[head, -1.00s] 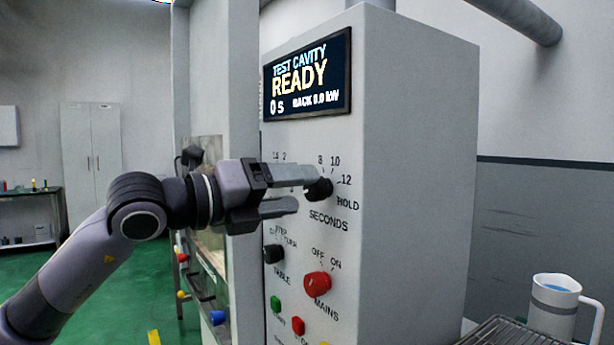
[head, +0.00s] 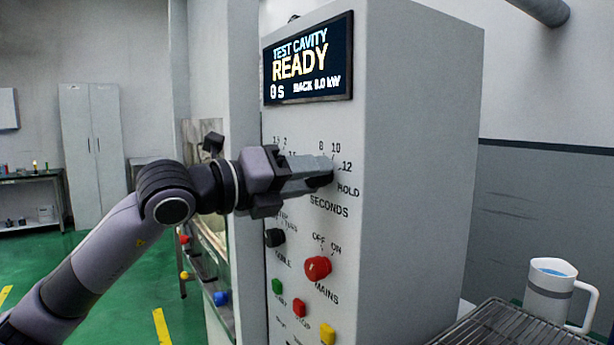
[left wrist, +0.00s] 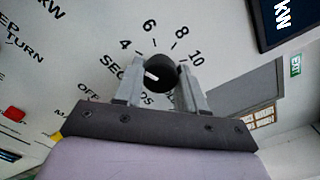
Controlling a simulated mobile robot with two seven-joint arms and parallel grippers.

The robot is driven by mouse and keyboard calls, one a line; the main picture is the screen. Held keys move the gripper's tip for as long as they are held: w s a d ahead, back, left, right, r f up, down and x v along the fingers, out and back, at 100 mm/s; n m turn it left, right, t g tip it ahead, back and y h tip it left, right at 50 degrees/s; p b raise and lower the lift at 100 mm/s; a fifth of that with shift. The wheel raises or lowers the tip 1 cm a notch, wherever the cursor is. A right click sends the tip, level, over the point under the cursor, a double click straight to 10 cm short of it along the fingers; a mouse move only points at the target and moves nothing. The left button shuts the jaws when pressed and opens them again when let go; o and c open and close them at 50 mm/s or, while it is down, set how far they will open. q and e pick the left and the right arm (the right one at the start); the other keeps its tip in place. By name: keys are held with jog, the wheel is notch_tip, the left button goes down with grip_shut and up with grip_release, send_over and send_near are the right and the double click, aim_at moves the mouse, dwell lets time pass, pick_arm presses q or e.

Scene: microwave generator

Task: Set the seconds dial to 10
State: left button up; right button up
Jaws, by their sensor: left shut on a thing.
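The black seconds dial (head: 318,181) sits on the panel under the display, with printed numbers around it. The display (head: 308,62) reads READY and 0 s. My left gripper (head: 322,172) is at the dial, its fingers covering most of it in the head view. In the left wrist view the dial (left wrist: 161,72) is between the two fingers of my left gripper (left wrist: 160,85), which is shut on it. A white mark on the dial points to the left of that picture, away from the 10; the exact setting is unclear. My right gripper is not in view.
Below are the red mains knob (head: 317,268), a black table knob (head: 275,237) and green, red and yellow buttons (head: 300,308).

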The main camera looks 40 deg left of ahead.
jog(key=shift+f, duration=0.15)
pick_arm(q)
jog(key=m+b, duration=0.5)
jog(key=m, duration=2.1)
jog(key=shift+m, duration=0.3)
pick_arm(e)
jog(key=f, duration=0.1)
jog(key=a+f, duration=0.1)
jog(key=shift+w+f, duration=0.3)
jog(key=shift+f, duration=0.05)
pick_arm(q)
jog(key=o, duration=1.1)
